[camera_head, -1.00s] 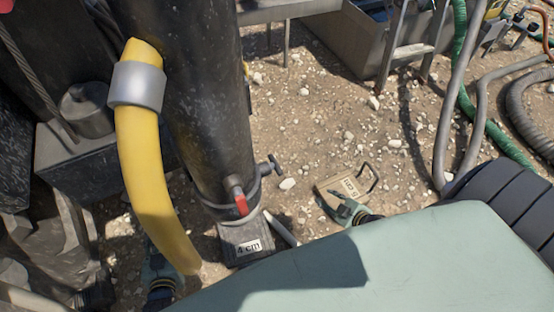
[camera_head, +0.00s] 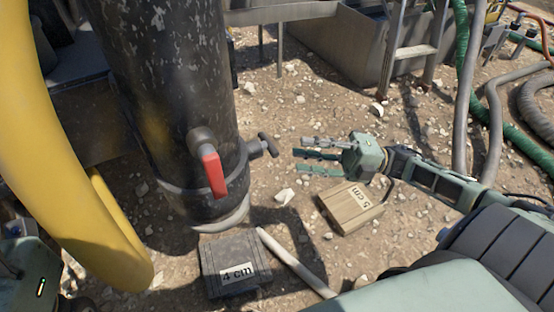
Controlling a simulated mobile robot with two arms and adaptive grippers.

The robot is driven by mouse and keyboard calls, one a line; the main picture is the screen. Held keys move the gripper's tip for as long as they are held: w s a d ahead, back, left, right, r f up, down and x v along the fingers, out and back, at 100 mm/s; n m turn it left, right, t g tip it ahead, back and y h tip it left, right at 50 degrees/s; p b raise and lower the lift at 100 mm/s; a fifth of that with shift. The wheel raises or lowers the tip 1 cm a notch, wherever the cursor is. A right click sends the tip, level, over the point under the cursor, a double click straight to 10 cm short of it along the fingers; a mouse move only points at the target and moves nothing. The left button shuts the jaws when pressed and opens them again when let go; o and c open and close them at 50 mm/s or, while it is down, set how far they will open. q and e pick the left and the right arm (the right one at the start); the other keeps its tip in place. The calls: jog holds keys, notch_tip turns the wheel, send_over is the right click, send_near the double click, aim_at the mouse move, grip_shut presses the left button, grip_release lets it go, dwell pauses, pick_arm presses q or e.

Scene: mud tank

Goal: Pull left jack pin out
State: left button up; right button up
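A dark T-handled pin (camera_head: 268,145) sticks out to the right from the collar low on a black, scuffed cylinder (camera_head: 180,70). I take it as the jack pin. My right gripper (camera_head: 298,155) comes in from the right at about the pin's height in the picture. Its several fingers are spread and empty, pointing left at the pin's handle, with a small gap between. A green part of my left arm (camera_head: 35,270) shows at the lower left corner; no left fingers can be made out.
A red lever (camera_head: 213,172) sits on the cylinder's front. A yellow hose (camera_head: 50,150) hangs at left. A dark block marked 4 cm (camera_head: 225,262) and a wooden block marked 5 cm (camera_head: 345,212) lie on gravel. A pale rod (camera_head: 290,258) lies between them. Hoses and steps stand behind.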

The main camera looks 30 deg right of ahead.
jog(key=b+x, duration=0.2)
jog(key=x, duration=0.5)
jog(key=shift+a, duration=0.25)
jog(key=shift+w+r, duration=0.1)
jog(key=shift+c, duration=0.3)
grip_shut()
